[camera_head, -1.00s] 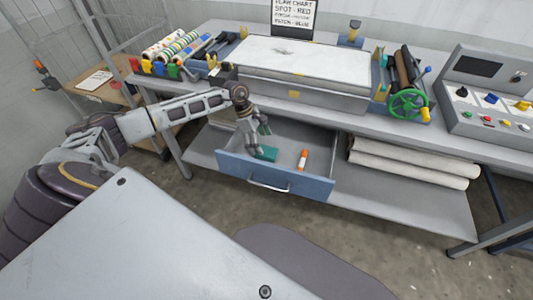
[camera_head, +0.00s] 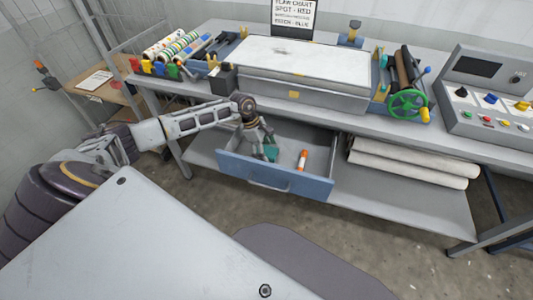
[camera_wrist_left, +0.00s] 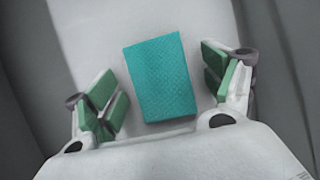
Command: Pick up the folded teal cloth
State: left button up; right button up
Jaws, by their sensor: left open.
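The folded teal cloth (camera_wrist_left: 160,77) lies flat on the drawer's floor as a neat rectangle, slightly turned, in the left wrist view. In the head view only part of the cloth (camera_head: 271,152) shows beside my gripper. My left gripper (camera_wrist_left: 162,88) is open, with its green-padded fingers on either side of the cloth and a gap on both sides. In the head view my left gripper (camera_head: 262,153) points down into the open drawer (camera_head: 290,184). The right gripper is not in view.
An orange-and-white tube (camera_head: 302,160) lies in the drawer right of the cloth. The workbench (camera_head: 330,113) overhangs behind, and white rolls (camera_head: 410,162) lie on the shelf to the right.

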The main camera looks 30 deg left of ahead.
pick_arm(q)
jog(key=shift+f+b, duration=0.25)
jog(key=shift+b, duration=0.1)
dwell(0.7)
jog(key=shift+c, duration=0.3)
jog(key=shift+s+f, duration=0.1)
jog(key=shift+s, duration=0.05)
jog(key=c, duration=0.9)
